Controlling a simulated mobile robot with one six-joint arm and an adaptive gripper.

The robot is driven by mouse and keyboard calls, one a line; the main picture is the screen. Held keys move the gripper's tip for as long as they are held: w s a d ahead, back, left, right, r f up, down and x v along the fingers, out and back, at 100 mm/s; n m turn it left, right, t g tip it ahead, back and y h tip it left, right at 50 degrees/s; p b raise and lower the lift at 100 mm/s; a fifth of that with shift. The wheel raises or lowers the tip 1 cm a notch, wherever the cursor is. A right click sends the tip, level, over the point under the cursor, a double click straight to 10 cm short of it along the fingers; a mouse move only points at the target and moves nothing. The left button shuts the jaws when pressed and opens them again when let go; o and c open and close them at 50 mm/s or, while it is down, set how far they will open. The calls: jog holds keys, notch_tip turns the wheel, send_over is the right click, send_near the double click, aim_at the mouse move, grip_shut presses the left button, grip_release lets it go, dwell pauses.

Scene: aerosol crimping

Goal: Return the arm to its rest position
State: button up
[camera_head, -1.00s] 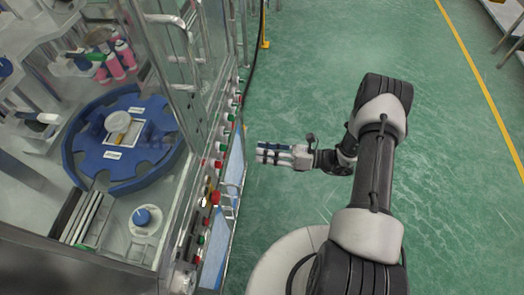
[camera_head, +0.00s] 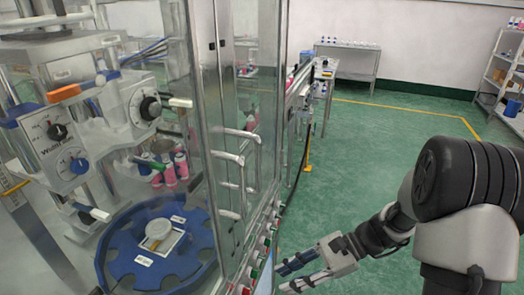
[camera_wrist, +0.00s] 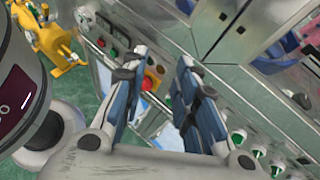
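My gripper (camera_head: 283,278) hangs in the air to the right of the machine's front panel, with its fingers pointing left towards it. In the wrist view my gripper (camera_wrist: 160,70) has its two blue-padded fingers apart, with nothing between them. It is open and empty. My arm reaches in from the right, bent, over the green floor. The fingers do not visibly touch the machine.
The crimping machine (camera_head: 225,130) has glass doors with metal handles, and a blue rotary table (camera_head: 120,262) inside. Buttons (camera_wrist: 147,84) line its front panel. A bench (camera_head: 346,62) and shelves (camera_head: 497,75) stand far back. Green floor (camera_head: 365,140) is clear between.

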jog(key=s+d+r+n+t+h, duration=0.3)
jog(key=s+r+n+h, duration=0.3)
jog(key=s+r+n, duration=0.1)
jog(key=s+d+r+n+t+h, duration=0.4)
jog(key=s+r+n+h, duration=0.2)
jog(key=s+r+n, duration=0.2)
jog(key=shift+s, duration=0.2)
jog(key=shift+c, duration=0.4)
dwell(1.0)
